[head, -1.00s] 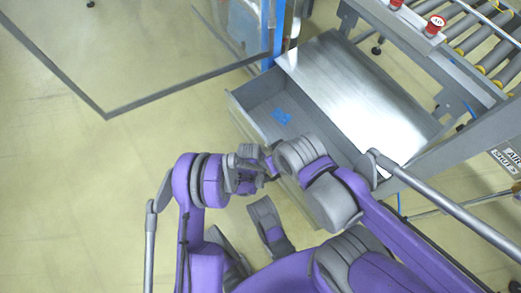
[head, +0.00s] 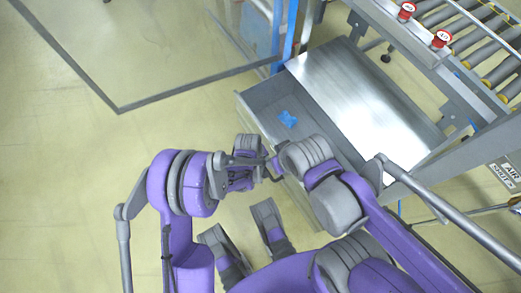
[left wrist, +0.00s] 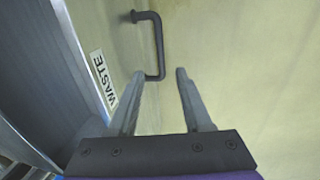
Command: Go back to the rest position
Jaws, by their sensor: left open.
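The drawer (head: 250,102) stands pulled out, with a blue crumpled item (head: 288,119) inside. My right arm reaches in from the lower right, over the drawer's near corner; its gripper is not visible.
A shiny metal surface (head: 350,95) adjoins the drawer, with a roller conveyor (head: 485,50) and red buttons (head: 441,39) behind. A label reading WASTE (left wrist: 104,78) is beside the handle. A clear framed panel (head: 165,93) stands upper left. Floor at left is clear.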

